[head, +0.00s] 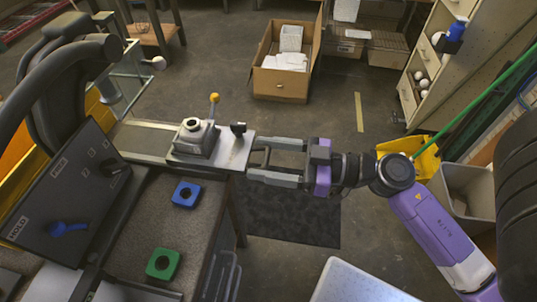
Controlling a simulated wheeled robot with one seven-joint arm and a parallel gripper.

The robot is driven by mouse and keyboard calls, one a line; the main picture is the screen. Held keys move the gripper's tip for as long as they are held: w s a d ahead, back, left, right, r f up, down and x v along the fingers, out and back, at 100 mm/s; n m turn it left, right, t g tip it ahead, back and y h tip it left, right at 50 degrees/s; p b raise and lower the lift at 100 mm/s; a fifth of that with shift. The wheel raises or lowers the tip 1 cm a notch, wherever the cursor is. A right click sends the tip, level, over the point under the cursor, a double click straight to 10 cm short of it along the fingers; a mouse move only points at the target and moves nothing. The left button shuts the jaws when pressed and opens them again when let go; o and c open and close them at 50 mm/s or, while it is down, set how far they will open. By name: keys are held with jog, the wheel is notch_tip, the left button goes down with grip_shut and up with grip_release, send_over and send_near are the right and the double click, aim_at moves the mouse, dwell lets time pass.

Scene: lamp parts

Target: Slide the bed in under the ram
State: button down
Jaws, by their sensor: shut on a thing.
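The bed (236,152) is a pale metal plate at the right end of a flat rail (142,142) in the head view. A grey fixture (197,139) with a round opening sits on it, beside a lever with a yellow knob (214,98) and a small dark knob (238,129). The press's dark frame (65,55) stands at the upper left; I cannot clearly make out the ram. The bed is out to the right of the press.
A blue block (185,195) and a green block (163,264), each with a hole, lie on the dark bench in front of the rail. A cardboard box (285,82) is on the floor behind.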

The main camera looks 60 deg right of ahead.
aim_at(246, 159)
jog(key=p+x, duration=1.1)
jog(key=shift+a+r, duration=0.2)
jog(key=shift+w+a+f+p, duration=0.15)
jog(key=shift+w+f+p, duration=0.1)
jog(key=shift+w+p, duration=0.2)
jog(key=c, duration=0.6)
grip_release()
jog(key=shift+o, duration=0.2)
jog(key=shift+s, duration=0.1)
jog(key=shift+s, duration=0.2)
jog(key=b+v, duration=0.1)
jog(key=v, duration=0.6)
jog(key=shift+s, duration=0.15)
